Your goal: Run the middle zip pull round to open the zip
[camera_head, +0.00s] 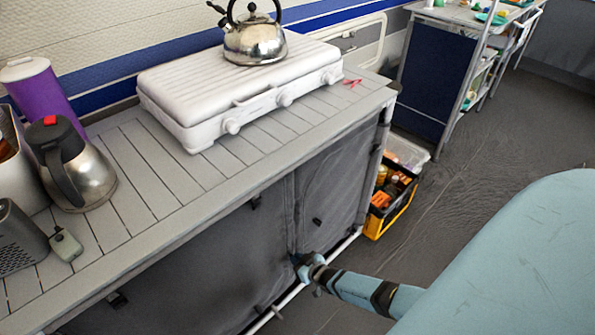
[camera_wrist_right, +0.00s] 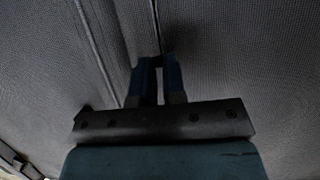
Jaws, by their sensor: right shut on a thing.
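The grey fabric front of the kitchen unit (camera_head: 215,265) hangs below the slatted worktop, with a zip line (camera_head: 292,215) running down it near the right. My right gripper (camera_head: 297,262) is at the low end of that line, against the fabric. In the right wrist view its two blue fingers (camera_wrist_right: 158,62) are close together on a small dark piece at the seam (camera_wrist_right: 155,25). That piece, which seems to be the middle zip pull, is mostly hidden between the fingertips. Other dark pulls or tabs show on the fabric, at upper middle (camera_head: 256,203), right (camera_head: 317,222) and lower left (camera_head: 118,300). My left gripper is not in view.
A white stove (camera_head: 215,85) with a steel kettle (camera_head: 254,40) stands on the worktop (camera_head: 150,180). A steel jug (camera_head: 85,180) and a purple container (camera_head: 48,95) are at the left. A yellow-black crate (camera_head: 395,213) stands on the floor right of the unit. Floor beyond it is clear.

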